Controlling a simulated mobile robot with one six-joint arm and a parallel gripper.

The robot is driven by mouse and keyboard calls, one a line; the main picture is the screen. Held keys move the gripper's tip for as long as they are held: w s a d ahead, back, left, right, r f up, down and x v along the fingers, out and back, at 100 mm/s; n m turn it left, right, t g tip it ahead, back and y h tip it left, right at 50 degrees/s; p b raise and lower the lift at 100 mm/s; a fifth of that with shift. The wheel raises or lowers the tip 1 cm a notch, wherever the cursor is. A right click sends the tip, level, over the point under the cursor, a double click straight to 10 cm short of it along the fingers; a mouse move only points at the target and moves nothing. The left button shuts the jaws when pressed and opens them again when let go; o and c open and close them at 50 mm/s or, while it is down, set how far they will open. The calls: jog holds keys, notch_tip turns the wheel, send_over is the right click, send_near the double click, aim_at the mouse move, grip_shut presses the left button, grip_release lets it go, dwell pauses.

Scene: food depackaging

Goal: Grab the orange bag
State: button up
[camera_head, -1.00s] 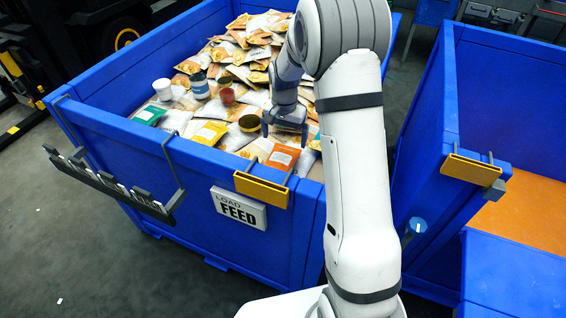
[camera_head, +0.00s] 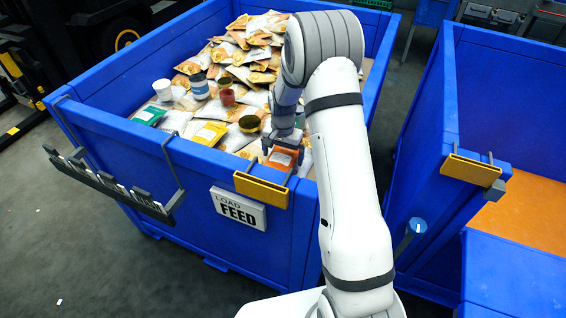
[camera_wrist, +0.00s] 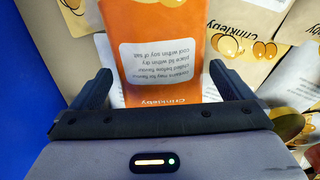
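The orange bag (camera_head: 282,158) lies in the blue load feed bin, near its front wall. In the wrist view the orange bag (camera_wrist: 150,30) has a white printed label and lies between the two fingers of my gripper (camera_wrist: 162,85). In the head view my gripper (camera_head: 282,148) is down over the bag, its fingers on either side. The fingers are apart, with a gap visible between each finger and the bag. My wrist partly hides the bag in the head view.
The blue bin (camera_head: 110,130) holds many pouches, plus a white cup (camera_head: 163,89), a blue-white jar (camera_head: 199,86), a red can (camera_head: 227,97) and a dark open tin (camera_head: 249,123). A yellow bracket (camera_head: 261,189) sits on the front rim near the bag. A second blue bin stands right.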

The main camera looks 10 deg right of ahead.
jog(key=c, duration=0.8)
